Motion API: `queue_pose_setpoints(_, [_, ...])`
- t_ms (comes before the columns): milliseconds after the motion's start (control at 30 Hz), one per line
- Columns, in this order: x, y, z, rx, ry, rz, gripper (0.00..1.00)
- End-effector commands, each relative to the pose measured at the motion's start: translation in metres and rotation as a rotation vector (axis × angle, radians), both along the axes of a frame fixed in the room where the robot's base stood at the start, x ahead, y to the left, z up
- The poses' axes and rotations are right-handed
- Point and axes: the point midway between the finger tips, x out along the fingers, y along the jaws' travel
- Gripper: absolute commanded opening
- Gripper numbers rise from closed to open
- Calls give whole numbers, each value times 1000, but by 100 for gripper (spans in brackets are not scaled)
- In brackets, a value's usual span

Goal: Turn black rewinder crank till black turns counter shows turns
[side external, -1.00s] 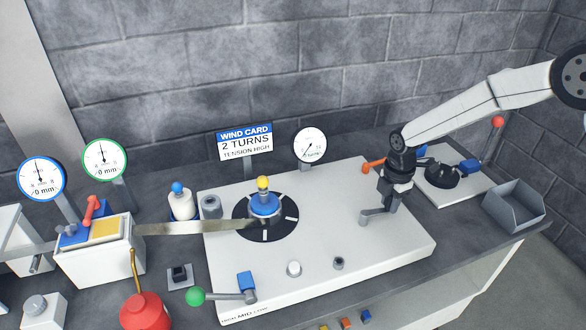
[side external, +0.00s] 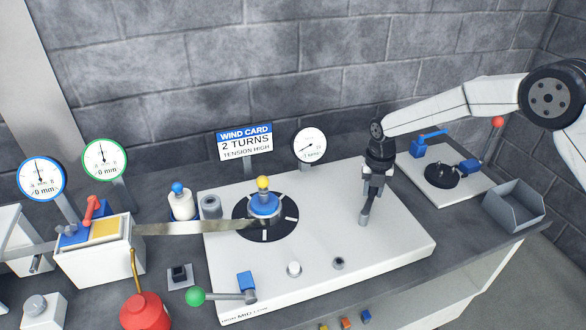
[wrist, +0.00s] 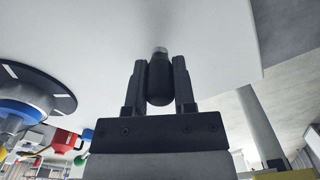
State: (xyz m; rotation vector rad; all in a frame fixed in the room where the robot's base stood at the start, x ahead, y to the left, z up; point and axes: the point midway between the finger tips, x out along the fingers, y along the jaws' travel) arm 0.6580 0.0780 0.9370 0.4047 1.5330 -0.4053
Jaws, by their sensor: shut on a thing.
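The black rewinder crank shows as a short grey arm (side external: 366,211) on the right part of the white deck. Its upper end is hidden by my gripper (side external: 371,188). In the wrist view my gripper (wrist: 160,82) is shut on the black crank handle (wrist: 159,85), with one finger on each side. The black-rimmed turns counter (side external: 309,146) stands behind the deck; its needle slants from lower left to upper right, and its small scale is too fine to read. The wind card (side external: 245,142) reads "2 TURNS, TENSION HIGH".
A blue reel hub with a yellow knob (side external: 263,183) is on a black disc left of the crank. A green-knobbed lever (side external: 196,296) is at the deck's front left. A grey bin (side external: 514,205) and a smaller plate with blue levers (side external: 431,133) are at right.

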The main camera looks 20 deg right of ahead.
Motion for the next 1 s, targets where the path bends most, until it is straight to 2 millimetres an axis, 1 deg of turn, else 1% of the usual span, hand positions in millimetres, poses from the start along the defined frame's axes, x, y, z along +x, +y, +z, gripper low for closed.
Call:
queue_pose_setpoints(200, [7,6,-1,-1,-2,150,0])
queue_pose_setpoints(400, [9,10,0,-1,-2,228,0])
queue_pose_setpoints(900, [10,12,0,-1,-2,256,0])
queue_pose_setpoints(933, [10,12,0,-1,-3,255,36])
queue_pose_setpoints(967, [10,12,0,-1,-3,255,45])
queue_pose_setpoints(1000, [10,12,0,-1,-2,255,58])
